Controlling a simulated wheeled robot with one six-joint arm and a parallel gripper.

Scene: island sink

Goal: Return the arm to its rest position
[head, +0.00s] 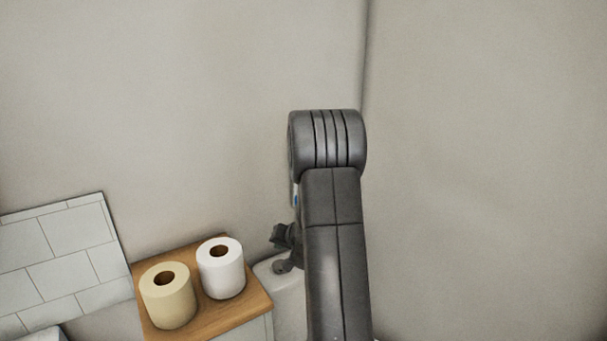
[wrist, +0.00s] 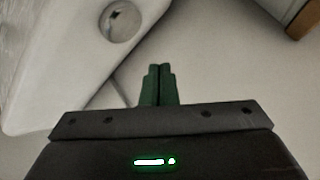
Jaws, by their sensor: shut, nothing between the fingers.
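My gripper (wrist: 158,70) shows in the wrist view with its two green fingers together, shut and empty. It points toward a white surface with a round metal button, and no contact shows. In the head view my dark grey arm (head: 335,220) rises through the middle, with its rounded joint at the top. A small dark part shows left of the arm, and I cannot tell whether it is my gripper. The arm hides much of what is behind it.
A cream paper roll (head: 168,297) and a white paper roll (head: 221,270) stand on a wooden top (head: 205,318) left of my arm. A white rounded fixture (head: 290,300) is beside it, partly hidden. White tiles (head: 70,250) are at far left. Bare walls are behind and right.

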